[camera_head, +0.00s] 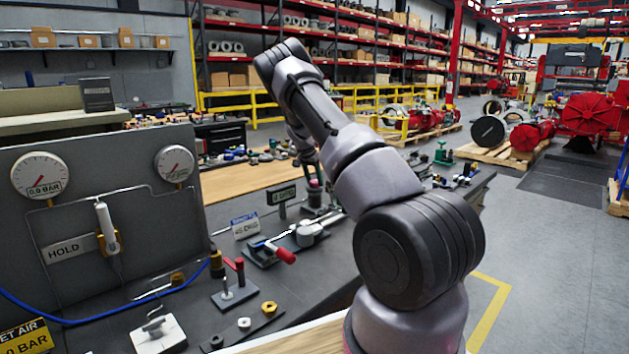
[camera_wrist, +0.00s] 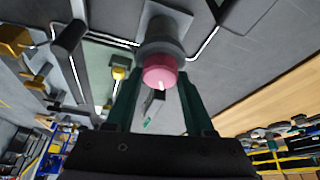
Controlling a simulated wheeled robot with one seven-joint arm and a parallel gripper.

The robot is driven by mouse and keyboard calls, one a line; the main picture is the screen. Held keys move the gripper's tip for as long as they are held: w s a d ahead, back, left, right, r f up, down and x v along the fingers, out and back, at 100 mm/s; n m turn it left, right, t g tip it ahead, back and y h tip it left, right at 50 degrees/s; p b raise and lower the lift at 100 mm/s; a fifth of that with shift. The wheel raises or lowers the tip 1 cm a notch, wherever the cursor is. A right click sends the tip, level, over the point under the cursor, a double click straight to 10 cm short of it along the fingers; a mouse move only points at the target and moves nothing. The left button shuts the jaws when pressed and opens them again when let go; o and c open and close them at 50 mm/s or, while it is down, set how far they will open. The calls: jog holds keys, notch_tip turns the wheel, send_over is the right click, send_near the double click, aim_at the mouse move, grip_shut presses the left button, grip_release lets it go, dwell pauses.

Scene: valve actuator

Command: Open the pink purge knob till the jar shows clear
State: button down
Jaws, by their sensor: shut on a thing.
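The pink purge knob (camera_wrist: 160,68) sits on the end of a grey cylindrical body in the wrist view, with a small white mark on its face. My gripper (camera_wrist: 160,82) has its two dark green fingers on either side of the knob, shut on it. In the head view the knob (camera_head: 314,184) is a small pink spot beneath my wrist, and my gripper (camera_head: 311,176) is mostly hidden by the arm. I cannot make out the jar or its contents clearly in either view.
A grey panel with two gauges (camera_head: 39,175) and a HOLD tag (camera_head: 66,250) stands at left. A small display (camera_head: 282,196) is close left of the knob. A red-handled clamp (camera_head: 272,252) and a blue-and-white sign (camera_head: 244,225) stand nearer on the dark bench.

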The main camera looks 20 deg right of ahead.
jog(key=shift+w+a+m+g+h, duration=0.15)
jog(key=shift+m+g, duration=0.3)
jog(key=shift+m, duration=0.7)
jog(key=shift+s+d+m+g+h, duration=0.15)
jog(key=shift+m+g, duration=0.3)
jog(key=shift+m, duration=0.7)
jog(key=shift+w+a+f, duration=0.1)
jog(key=shift+c, duration=1.3)
grip_release()
jog(key=v, duration=1.1)
jog(key=shift+f, duration=0.1)
